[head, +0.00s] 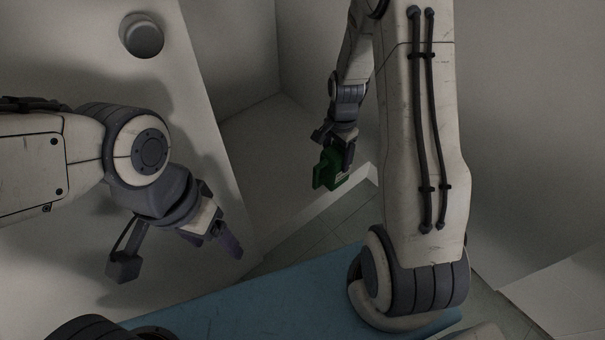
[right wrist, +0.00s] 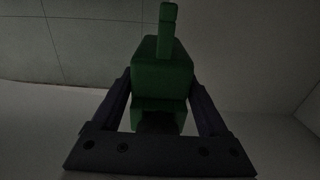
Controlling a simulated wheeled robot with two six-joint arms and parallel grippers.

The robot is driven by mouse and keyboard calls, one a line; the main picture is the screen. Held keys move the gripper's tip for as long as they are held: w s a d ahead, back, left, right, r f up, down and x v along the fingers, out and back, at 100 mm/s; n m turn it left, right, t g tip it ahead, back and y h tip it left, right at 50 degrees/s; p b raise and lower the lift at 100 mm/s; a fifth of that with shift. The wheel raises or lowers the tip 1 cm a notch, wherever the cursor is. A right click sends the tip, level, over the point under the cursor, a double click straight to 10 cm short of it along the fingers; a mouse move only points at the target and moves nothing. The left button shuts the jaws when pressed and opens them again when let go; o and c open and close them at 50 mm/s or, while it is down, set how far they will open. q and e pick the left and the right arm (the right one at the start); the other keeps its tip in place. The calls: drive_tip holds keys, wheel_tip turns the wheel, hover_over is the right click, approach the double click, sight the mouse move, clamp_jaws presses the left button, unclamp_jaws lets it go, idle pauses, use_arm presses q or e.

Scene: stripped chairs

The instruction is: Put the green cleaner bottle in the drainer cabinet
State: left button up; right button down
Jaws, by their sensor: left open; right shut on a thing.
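The green cleaner bottle (head: 326,172) is held by my right gripper (head: 338,158), away from me near the white walls at the back. In the right wrist view the bottle (right wrist: 162,82) sits between the two fingers (right wrist: 162,98), with its narrow end pointing to the top of the picture. The fingers are shut on its sides. My left gripper (head: 220,238) is at the left, open and empty, with a white wall behind it. The drainer cabinet cannot be told for certain from the pale panels in view.
A blue surface (head: 240,305) lies at the bottom, with tiled floor (head: 325,230) behind it. A low white ledge (head: 325,207) runs below the bottle. A round grey knob-like thing (head: 143,36) is on the white panel at upper left. White walls stand on both sides.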

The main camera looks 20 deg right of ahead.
drive_tip(key=w+a+f+b, duration=0.5)
drive_tip(key=w+f+b, duration=0.1)
drive_tip(key=f+b, duration=0.2)
drive_tip(key=shift+w+a+f, duration=0.2)
drive_tip(key=shift+a+f, duration=0.15)
drive_tip(key=shift+f, duration=0.25)
unclamp_jaws()
drive_tip(key=shift+f, duration=0.15)
